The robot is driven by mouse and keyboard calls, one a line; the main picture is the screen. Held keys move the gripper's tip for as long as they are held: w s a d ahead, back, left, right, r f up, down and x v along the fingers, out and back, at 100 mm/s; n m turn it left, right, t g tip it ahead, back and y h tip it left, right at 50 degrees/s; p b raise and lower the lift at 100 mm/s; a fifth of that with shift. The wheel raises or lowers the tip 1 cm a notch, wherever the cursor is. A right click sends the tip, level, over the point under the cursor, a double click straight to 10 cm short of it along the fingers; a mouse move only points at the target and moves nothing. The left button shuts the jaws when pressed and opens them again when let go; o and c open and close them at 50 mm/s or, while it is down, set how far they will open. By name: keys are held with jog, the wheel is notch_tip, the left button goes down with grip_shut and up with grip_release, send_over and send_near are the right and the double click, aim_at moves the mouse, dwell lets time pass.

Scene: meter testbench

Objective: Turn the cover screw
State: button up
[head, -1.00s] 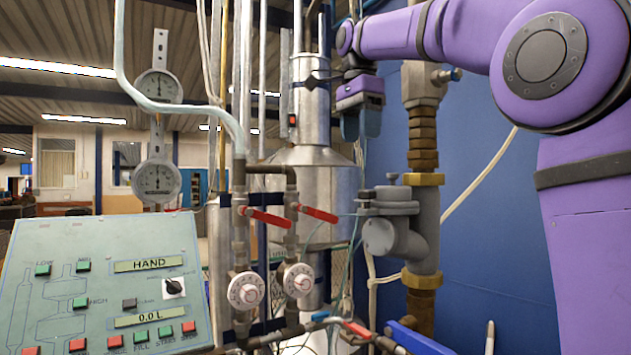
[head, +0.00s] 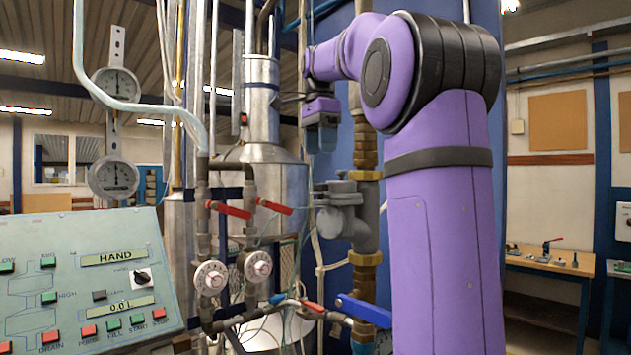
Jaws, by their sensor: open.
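My gripper (head: 321,142) points down from my purple arm, left of the brown pipe. It is above the grey meter body (head: 345,212) and apart from it in the picture. The meter is fitted to the pipe and has a flat flanged cover (head: 337,187) on top. A small knob-like piece (head: 340,174) stands up on the cover; it may be the cover screw, but it is too small to tell. My gripper is open, and I see nothing between its fingers.
My arm hides much of the blue panel right of the meter. Red-handled valves (head: 232,210), dials (head: 211,278) and a blue lever (head: 364,308) crowd around and below. A control panel (head: 85,280) stands at left. A workbench (head: 548,264) with small parts is at far right.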

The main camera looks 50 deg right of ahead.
notch_tip(320, 180, down, 8)
jog(key=shift+f, duration=0.1)
jog(key=shift+c, duration=0.3)
jog(key=c, duration=0.9)
jog(key=shift+o, duration=0.2)
jog(key=shift+n, duration=1.6)
jog(key=o, duration=0.9)
notch_tip(320, 180, up, 11)
